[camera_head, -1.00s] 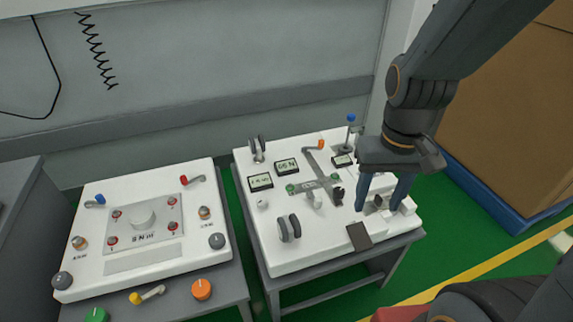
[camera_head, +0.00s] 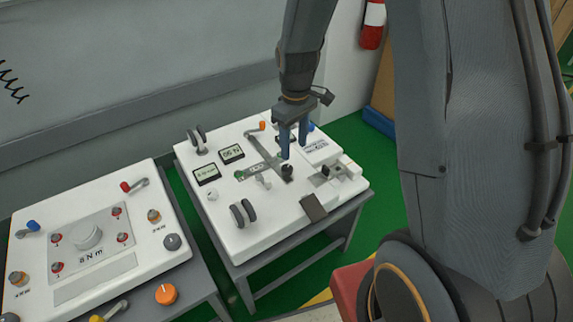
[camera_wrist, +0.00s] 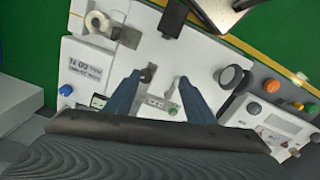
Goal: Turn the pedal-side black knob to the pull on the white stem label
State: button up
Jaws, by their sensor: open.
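A small black knob (camera_head: 287,171) stands on the right-hand white cart top (camera_head: 222,243), at the near end of a grey bar. The dark pedal plate (camera_head: 313,206) lies at the front edge; it also shows in the wrist view (camera_wrist: 172,18). My gripper (camera_head: 294,152) points down above the cart top, open and empty. In the head view its nearer fingertip is just above the knob. In the wrist view the knob (camera_wrist: 149,72) is close to the left fingertip, not clearly between the fingers. A white stem (camera_head: 264,181) stands left of the knob; its label is unreadable.
A white block with printed text (camera_head: 318,149) and a light fixture with a dark slot (camera_head: 328,171) stand right of the knob. A second white cart (camera_head: 35,248) stands further left.

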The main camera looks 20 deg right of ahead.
aim_at(288, 167)
jog(key=w+f+n, duration=0.1)
jog(key=w+f, duration=0.2)
jog(key=w+f+n, duration=0.1)
jog(key=w+f, duration=0.2)
jog(key=f, duration=0.1)
jog(key=shift+w+a+n, duration=0.1)
jog(key=shift+w+n, duration=0.15)
jog(key=shift+n, duration=0.15)
jog(key=shift+f+p, duration=0.4)
jog(key=shift+f, duration=3.45)
jog(key=shift+c, duration=0.4)
jog(key=c, duration=1)
jog(key=shift+w, duration=0.1)
